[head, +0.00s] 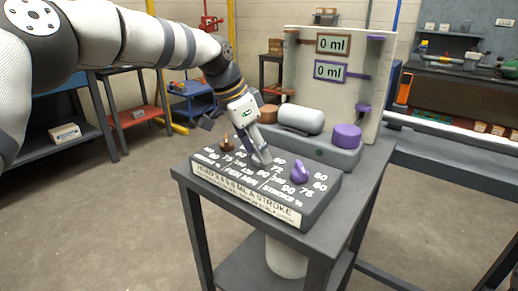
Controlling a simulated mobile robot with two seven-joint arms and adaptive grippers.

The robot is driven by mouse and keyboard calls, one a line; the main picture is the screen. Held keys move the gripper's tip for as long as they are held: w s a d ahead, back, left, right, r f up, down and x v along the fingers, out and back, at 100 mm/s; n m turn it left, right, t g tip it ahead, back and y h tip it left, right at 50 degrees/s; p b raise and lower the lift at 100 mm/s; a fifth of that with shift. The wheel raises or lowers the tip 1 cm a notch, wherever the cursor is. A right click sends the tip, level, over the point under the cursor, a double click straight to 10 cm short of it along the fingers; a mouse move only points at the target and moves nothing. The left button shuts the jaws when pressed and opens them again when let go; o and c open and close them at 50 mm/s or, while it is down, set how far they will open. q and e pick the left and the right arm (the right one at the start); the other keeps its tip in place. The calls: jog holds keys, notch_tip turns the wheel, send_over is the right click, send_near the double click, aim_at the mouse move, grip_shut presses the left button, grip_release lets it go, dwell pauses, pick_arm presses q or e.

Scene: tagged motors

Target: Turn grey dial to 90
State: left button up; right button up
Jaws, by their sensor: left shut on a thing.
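The control panel (255,213) lies sloped on a dark table, with white numbers and lettering on its top. Its middle dial is the grey dial (262,160), mostly hidden by my left gripper (261,154). That gripper reaches down from the upper left and its fingers are shut on the dial. Which number the grey dial points to cannot be told. A brown dial (227,144) stands to its left and a purple dial (300,173) to its right, both apart from the gripper. My right gripper is not in view.
Behind the panel stands a pump unit with a grey-white cylinder (301,119), a purple cap (346,137) and an upright board (362,72) with two "0 ml" displays. The dark table (345,185) has free room right of the panel. Workbenches line the walls.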

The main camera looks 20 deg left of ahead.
pick_arm(q)
jog(key=shift+f+m+g+h+b, duration=0.15)
jog(key=shift+m+g+b, duration=0.15)
jog(key=shift+m, duration=0.5)
jog(key=shift+f+m+g+h+b, duration=0.15)
jog(key=shift+m+g+b, duration=0.15)
jog(key=shift+m, duration=0.5)
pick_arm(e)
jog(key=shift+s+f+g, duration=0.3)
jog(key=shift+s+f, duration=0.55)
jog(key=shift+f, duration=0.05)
pick_arm(q)
jog(key=shift+r, duration=0.15)
jog(key=o, duration=1.2)
jog(key=shift+c, duration=0.2)
jog(key=shift+r, duration=0.1)
jog(key=v, duration=1.2)
jog(key=shift+w, duration=0.1)
